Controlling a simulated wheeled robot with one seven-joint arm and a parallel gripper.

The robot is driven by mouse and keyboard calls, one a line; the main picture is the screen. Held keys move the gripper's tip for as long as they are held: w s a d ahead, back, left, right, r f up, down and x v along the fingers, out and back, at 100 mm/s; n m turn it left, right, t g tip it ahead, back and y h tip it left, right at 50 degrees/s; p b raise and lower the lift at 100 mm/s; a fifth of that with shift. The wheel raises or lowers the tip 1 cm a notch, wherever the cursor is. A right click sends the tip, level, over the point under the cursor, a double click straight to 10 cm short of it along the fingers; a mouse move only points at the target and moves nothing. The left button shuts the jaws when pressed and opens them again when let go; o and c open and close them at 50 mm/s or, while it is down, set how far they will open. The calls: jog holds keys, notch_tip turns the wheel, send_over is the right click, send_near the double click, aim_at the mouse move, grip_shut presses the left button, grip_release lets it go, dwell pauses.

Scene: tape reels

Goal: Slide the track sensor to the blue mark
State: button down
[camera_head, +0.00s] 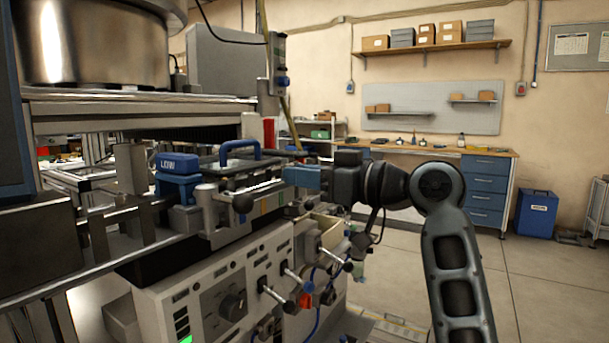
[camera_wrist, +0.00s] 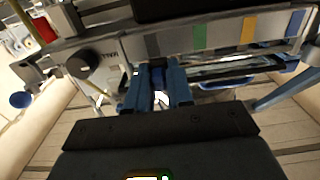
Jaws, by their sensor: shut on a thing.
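My gripper (camera_wrist: 157,92) has blue fingers. It is shut on a small dark part, taken to be the track sensor (camera_wrist: 157,76), at the edge of the rail in the wrist view. The fingers hide most of it. In the head view my gripper (camera_head: 300,177) reaches in from the right at the machine's front rail. The blue mark (camera_wrist: 296,23) is on the metal rail face (camera_wrist: 225,37), at the far right in the wrist view. The held part is apart from it, near the dark mark (camera_wrist: 152,45). Green (camera_wrist: 200,37) and yellow (camera_wrist: 248,29) marks lie between.
A black knob (camera_wrist: 92,62) juts from the rail left of my gripper in the wrist view. In the head view, a blue handle (camera_head: 240,146) and a blue LOW box (camera_head: 178,178) stand nearby. Levers (camera_head: 282,268) project below. Open floor lies to the right.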

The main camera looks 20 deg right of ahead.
jog(key=s+a+p, duration=0.1)
jog(key=s+a, duration=0.4)
jog(key=a, duration=0.2)
jog(key=shift+s+p, duration=0.15)
jog(key=shift+p, duration=0.15)
jog(key=shift+a, duration=0.1)
jog(key=c, duration=1.4)
grip_release()
jog(key=shift+o, duration=0.2)
jog(key=v, duration=0.7)
jog(key=shift+s+d, duration=0.25)
jog(key=shift+s, duration=0.05)
jog(key=shift+o, duration=0.4)
